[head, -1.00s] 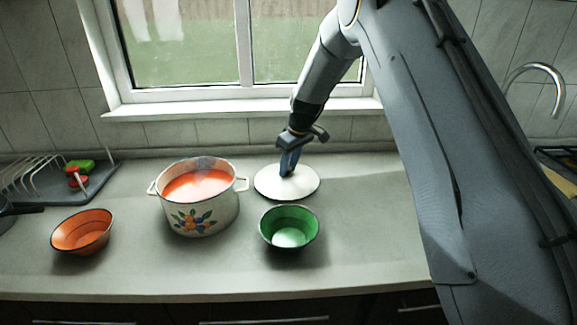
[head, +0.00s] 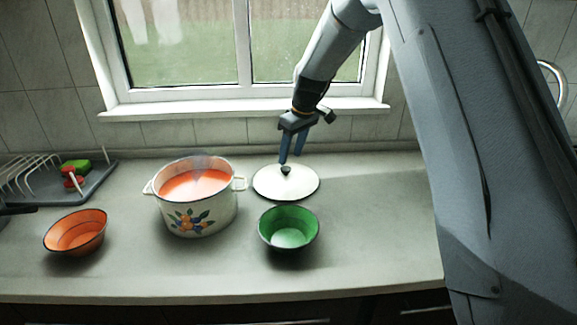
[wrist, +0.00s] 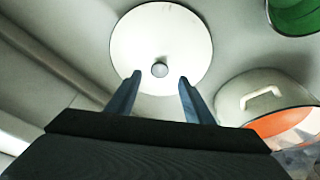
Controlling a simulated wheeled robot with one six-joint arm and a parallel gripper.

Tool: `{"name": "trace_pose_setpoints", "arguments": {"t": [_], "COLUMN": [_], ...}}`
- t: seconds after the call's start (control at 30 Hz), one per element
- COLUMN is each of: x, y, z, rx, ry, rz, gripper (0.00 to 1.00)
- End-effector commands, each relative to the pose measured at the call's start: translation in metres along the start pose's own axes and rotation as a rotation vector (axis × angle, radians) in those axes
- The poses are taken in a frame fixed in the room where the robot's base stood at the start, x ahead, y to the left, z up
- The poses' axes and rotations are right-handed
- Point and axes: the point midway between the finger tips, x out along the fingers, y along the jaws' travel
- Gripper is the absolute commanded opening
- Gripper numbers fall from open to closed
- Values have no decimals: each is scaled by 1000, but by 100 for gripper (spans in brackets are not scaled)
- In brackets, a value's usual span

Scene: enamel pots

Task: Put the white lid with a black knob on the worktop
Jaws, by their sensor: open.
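The white lid (head: 300,188) lies flat on the grey worktop (head: 360,230), between the pot and the right side, with its black knob (head: 286,170) facing up. My gripper (head: 291,160) is open and empty, just behind and above the knob. In the wrist view its two fingers (wrist: 159,78) are spread wide apart, with the knob beyond and between their tips. The fingers do not touch the knob there.
A flowered enamel pot (head: 200,215) of red soup stands left of the lid. A green bowl (head: 289,240) sits in front of the lid. An orange bowl (head: 75,235) and a dish rack (head: 80,190) are at the left. The window sill (head: 240,108) is behind.

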Motion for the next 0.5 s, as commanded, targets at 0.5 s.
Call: {"name": "trace_pose_setpoints", "arguments": {"t": [0.5], "x": [-60], "y": [0], "z": [1], "rx": [1], "ry": [-1], "rz": [0], "gripper": [47]}}
